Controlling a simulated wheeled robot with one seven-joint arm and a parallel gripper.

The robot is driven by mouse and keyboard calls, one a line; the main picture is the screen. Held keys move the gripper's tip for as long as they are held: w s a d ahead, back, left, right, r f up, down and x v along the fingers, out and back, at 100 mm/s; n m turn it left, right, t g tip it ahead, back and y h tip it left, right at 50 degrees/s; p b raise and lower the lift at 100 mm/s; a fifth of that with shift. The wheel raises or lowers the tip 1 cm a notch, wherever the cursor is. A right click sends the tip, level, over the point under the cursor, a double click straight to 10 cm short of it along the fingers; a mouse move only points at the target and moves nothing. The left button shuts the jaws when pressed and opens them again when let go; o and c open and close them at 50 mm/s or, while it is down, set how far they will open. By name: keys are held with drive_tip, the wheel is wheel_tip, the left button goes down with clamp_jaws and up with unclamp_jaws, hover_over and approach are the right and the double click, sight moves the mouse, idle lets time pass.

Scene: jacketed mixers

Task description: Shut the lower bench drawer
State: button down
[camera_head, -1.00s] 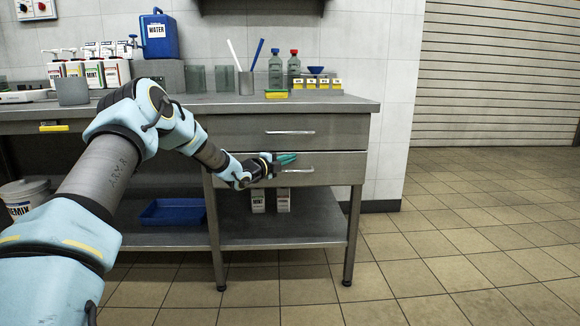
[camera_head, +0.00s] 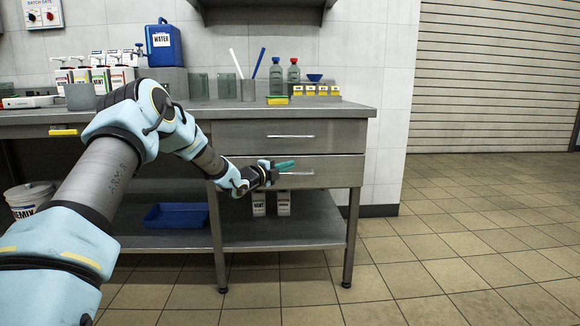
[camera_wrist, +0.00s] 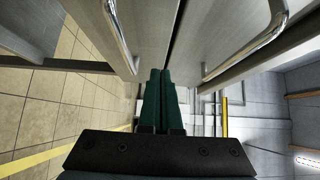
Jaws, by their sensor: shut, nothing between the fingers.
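The lower bench drawer (camera_head: 335,174) has a grey metal front with a bar handle (camera_head: 300,174), partly hidden by my gripper. Its front looks close to the plane of the upper drawer; I cannot tell whether it is fully flush. In the wrist view the fingers (camera_wrist: 161,88) point along the dark seam between the two fronts, the lower drawer (camera_wrist: 150,25) left and the upper drawer right. Contact with the front cannot be made out.
The upper drawer (camera_head: 340,135) looks closed, its handle (camera_head: 290,136) above my gripper. Bottles, a jug and small boxes stand on the bench top (camera_head: 345,108). A blue tray (camera_head: 176,216) and two cartons are on the shelf below. The floor to the right is clear.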

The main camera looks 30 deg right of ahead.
drive_tip(key=s+a+f+n+t+y+p, duration=0.1)
drive_tip(key=s+a+f+n+y, duration=0.15)
drive_tip(key=a+n+y, duration=0.95)
drive_tip(key=s+a+f+n+t+y, duration=0.1)
drive_tip(key=s+a+n, duration=0.35)
drive_tip(key=a, duration=1.85)
drive_tip(key=s+a+n+g+y, duration=0.25)
drive_tip(key=s+a+n, duration=0.5)
drive_tip(key=s, duration=0.45)
drive_tip(key=s+a+n+g+y, duration=0.1)
drive_tip(key=s+a+n+g, duration=0.3)
drive_tip(key=s+a+n, duration=0.65)
wheel_tip(320, 180, up, 34)
drive_tip(key=s+d+m+p, duration=0.1)
drive_tip(key=m+p, duration=0.2)
drive_tip(key=p, duration=3.2)
drive_tip(key=shift+d+r+m, duration=0.15)
drive_tip(key=shift+d+m, duration=0.15)
drive_tip(key=shift+m, duration=0.05)
drive_tip(key=shift+s, duration=0.1)
